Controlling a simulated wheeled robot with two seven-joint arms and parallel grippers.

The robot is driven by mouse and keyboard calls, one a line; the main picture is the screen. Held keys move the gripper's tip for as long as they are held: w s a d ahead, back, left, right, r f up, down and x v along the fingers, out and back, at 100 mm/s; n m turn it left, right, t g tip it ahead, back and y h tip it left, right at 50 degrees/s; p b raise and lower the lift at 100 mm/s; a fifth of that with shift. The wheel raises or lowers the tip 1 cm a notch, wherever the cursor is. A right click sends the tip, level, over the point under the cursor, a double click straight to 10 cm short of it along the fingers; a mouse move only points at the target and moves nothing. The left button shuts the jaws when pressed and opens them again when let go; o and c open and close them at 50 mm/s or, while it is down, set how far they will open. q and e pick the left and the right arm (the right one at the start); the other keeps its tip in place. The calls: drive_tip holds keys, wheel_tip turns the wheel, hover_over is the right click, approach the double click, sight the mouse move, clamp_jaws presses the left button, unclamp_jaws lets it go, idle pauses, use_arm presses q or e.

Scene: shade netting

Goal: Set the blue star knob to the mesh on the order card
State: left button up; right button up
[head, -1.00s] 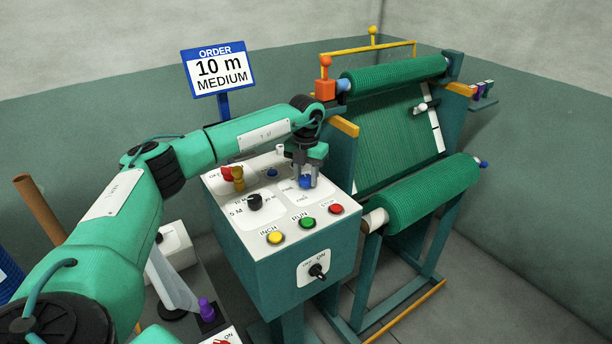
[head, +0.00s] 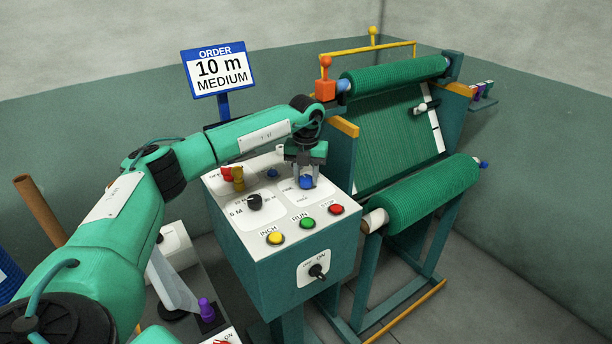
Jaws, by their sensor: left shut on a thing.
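The order card (head: 219,70) stands behind the control box and reads "ORDER 10 m MEDIUM". The blue star knob (head: 306,182) is on the right part of the control box's white top panel. My left gripper (head: 306,178) points down over this knob and is shut on it. The fingers hide part of the knob, and the labels around it are too small or covered to read, so I cannot tell its setting. My right gripper is out of view.
The control box (head: 262,262) also carries a black knob (head: 254,202), yellow (head: 275,238), green (head: 307,223) and red (head: 337,209) buttons, and an ON switch (head: 318,271) in front. The netting machine with its green roll (head: 425,195) stands close at the right.

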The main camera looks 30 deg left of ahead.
sight(306, 178)
use_arm(q)
drive_tip(key=o, duration=1)
drive_tip(key=shift+r, duration=0.1)
drive_tip(key=shift+r, duration=0.5)
wheel_tip(306, 178, up, 13)
drive_tip(key=b, duration=0.3)
drive_tip(key=shift+f, duration=0.25)
